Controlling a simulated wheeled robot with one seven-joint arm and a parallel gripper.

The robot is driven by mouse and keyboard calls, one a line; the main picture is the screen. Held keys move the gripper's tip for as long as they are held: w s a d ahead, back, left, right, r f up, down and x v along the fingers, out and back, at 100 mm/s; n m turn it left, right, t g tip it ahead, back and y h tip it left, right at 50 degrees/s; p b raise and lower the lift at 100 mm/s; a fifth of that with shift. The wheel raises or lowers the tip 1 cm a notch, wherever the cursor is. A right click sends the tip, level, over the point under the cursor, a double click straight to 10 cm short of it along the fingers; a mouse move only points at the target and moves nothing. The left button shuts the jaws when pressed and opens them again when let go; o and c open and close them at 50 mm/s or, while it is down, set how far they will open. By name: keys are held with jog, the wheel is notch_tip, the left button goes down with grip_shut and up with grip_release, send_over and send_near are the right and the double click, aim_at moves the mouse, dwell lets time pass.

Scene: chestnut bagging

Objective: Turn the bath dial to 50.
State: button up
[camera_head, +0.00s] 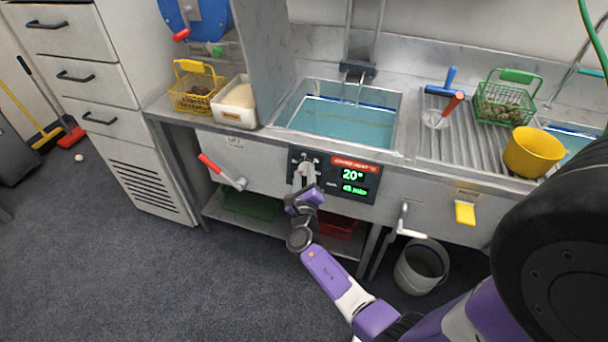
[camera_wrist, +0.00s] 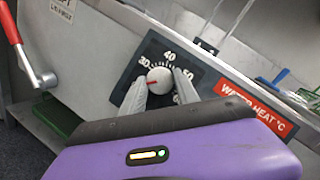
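The bath dial (camera_wrist: 159,80) is a round pale knob on a dark plate, with numbers from 30 to 60 visible around it. Its red mark points left, a little below the 30. My gripper (camera_wrist: 160,88) faces the dial, with one pale finger on each side of the knob. The fingers look spread, with the knob's face showing whole between them; contact is not clear. In the head view my gripper (camera_head: 304,176) covers most of the dial. The display (camera_head: 353,181) beside it reads 20° in green, with a smaller green line below.
The red water heat label (camera_wrist: 254,104) is right of the dial. A red-handled lever (camera_head: 222,172) is to the left. The water-filled bath (camera_head: 335,122) is above. A yellow bowl (camera_head: 532,152) and green basket (camera_head: 505,103) stand right, and a bucket (camera_head: 421,266) below.

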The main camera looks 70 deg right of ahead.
grip_shut()
jog(key=shift+f+m+b, duration=0.15)
jog(key=shift+m+b, duration=0.15)
jog(key=shift+b, duration=0.15)
